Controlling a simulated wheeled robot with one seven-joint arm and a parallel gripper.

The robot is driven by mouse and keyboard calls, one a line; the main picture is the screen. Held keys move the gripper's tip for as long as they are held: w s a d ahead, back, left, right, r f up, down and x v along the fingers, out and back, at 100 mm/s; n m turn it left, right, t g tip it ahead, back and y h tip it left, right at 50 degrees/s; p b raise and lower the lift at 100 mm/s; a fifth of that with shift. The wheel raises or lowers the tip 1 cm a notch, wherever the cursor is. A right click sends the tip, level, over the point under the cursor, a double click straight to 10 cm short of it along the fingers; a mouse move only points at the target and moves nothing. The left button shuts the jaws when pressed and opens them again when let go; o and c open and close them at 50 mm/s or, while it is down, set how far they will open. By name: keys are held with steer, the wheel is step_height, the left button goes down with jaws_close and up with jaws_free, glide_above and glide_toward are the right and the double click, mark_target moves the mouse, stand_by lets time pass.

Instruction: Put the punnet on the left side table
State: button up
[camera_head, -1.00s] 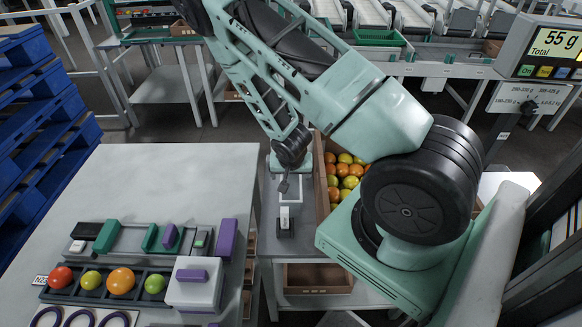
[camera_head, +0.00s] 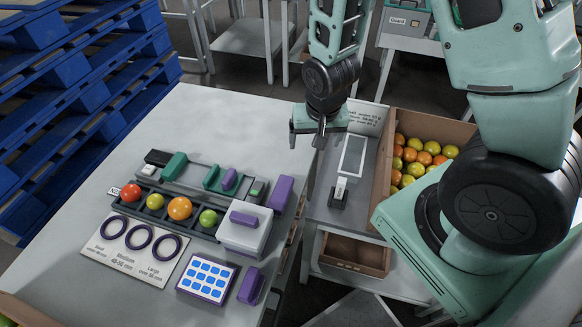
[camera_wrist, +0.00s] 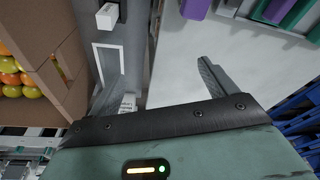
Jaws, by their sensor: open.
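I cannot make out a punnet for certain in either current view. The left side table (camera_head: 190,110) is a pale grey top with a wide bare area at its far end. My gripper (camera_head: 306,138) hangs over the right edge of this table, close to the gap beside the narrower bench. In the wrist view my gripper (camera_wrist: 155,72) has its two fingers spread apart with nothing between them. Below them show the table's edge and the narrow bench with a white outlined rectangle.
A tray of round fruits (camera_head: 170,207), a white box with a purple handle (camera_head: 245,232), purple rings and a blue-squared pad (camera_head: 208,280) crowd the table's near part. Blue pallets (camera_head: 70,90) stack at left.

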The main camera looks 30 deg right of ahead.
steer(key=s+a+r+n+g+y, duration=0.1)
steer(key=s+a+r+n, duration=0.35)
steer(key=a+r, duration=0.4)
steer(key=s+a+r+n+g, duration=0.1)
steer(key=s+a+r+n, duration=0.6)
steer(key=s, duration=0.5)
steer(key=shift+a+r+n, duration=0.35)
steer(key=shift+a+n, duration=0.3)
steer(key=shift+a, duration=0.2)
